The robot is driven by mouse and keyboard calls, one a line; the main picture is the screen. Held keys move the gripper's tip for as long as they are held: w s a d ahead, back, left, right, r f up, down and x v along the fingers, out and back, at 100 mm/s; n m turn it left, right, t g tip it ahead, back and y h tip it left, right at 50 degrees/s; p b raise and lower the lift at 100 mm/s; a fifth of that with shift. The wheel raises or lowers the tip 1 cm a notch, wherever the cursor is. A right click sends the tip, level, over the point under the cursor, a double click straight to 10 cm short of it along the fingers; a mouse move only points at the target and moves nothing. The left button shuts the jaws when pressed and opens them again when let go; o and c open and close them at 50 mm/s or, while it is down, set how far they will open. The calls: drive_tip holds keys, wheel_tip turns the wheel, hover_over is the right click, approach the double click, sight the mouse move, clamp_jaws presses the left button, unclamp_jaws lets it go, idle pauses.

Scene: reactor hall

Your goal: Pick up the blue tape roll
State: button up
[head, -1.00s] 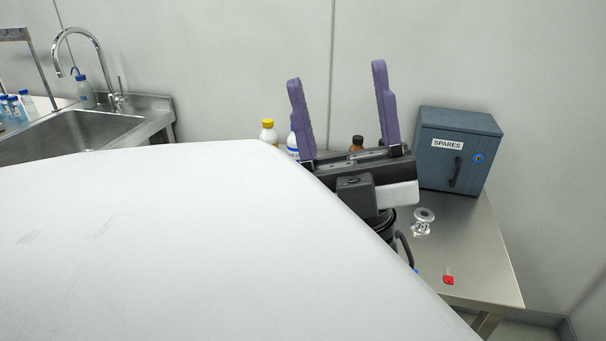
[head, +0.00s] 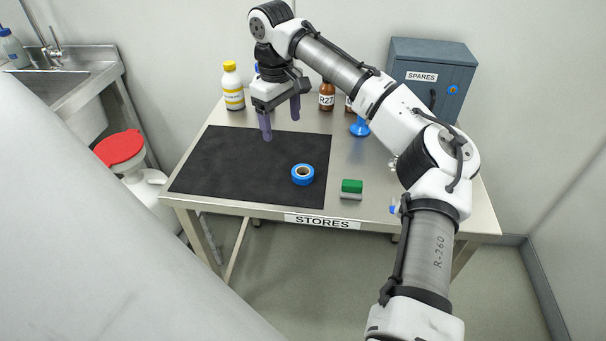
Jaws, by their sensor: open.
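The blue tape roll (head: 302,174) lies flat on the black mat (head: 215,170), near the mat's front right part. My gripper (head: 280,122) hangs with its purple fingers pointing down over the back right part of the mat. It is open and empty. It is behind and a little left of the tape roll and apart from it.
A green and grey block (head: 351,189) lies right of the mat. A blue funnel-like item (head: 359,127), brown bottles (head: 327,96), a yellow-capped bottle (head: 233,86) and the SPARES cabinet (head: 431,78) stand along the back of the STORES table (head: 180,196). The front of the mat is clear.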

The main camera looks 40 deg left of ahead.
drive_tip(key=w+d+r+h, duration=0.1)
drive_tip(key=d, duration=0.2)
hover_over(303, 171)
drive_tip(key=shift+m+h, duration=0.3)
drive_tip(key=f, duration=0.6)
drive_tip(key=shift+w+a+f, duration=0.1)
drive_tip(key=shift+a+f, duration=0.2)
drive_tip(key=shift+f, duration=0.1)
drive_tip(key=shift+d+f+p, duration=0.2)
drive_tip(key=shift+f+p, duration=0.6)
drive_tip(key=shift+f, duration=2.4)
drive_tip(key=c, duration=1)
drive_tip(key=shift+c, duration=0.2)
